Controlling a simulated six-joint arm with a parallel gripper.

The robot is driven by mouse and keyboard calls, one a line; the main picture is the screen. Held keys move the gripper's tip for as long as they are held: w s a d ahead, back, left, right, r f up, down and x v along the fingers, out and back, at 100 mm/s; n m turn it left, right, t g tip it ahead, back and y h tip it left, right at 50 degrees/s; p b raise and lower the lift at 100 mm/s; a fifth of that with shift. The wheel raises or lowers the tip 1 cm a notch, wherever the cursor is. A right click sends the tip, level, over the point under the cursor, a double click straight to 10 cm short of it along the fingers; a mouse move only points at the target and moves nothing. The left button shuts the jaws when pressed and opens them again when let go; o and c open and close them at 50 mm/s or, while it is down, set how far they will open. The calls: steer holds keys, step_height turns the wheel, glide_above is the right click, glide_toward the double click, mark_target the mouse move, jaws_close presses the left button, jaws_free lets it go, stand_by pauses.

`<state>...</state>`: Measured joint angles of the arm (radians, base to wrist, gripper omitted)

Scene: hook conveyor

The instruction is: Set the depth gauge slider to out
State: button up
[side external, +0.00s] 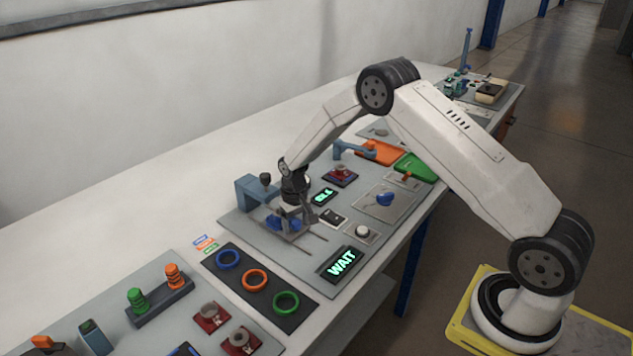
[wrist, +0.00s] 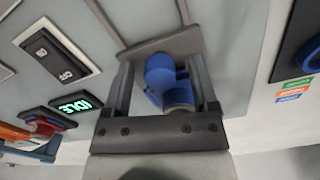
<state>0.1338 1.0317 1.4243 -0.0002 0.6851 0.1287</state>
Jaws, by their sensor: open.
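My gripper (side external: 291,226) is low over the grey panel, near the blue-grey bracket. In the wrist view my gripper (wrist: 161,72) has its two fingers apart, with a blue rounded part (wrist: 160,78) showing between them. I cannot tell if either finger touches it. The blue part (side external: 276,222) also shows beside the fingers in the side view. A grey crossbar (wrist: 160,43) lies across the fingertips, and thin rods (wrist: 182,10) run beyond it. I cannot tell for certain which of these is the depth gauge slider, and no in or out marking is readable.
The blue-grey bracket (side external: 249,194) stands close to my gripper. A WAIT display (side external: 341,263), an IDLE display (side external: 323,196), a switch plate (side external: 333,217) and a white button (side external: 362,231) are nearby. A dark mat (side external: 229,277) with coloured rings lies toward the front.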

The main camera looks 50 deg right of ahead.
jaws_close()
stand_by(1.4)
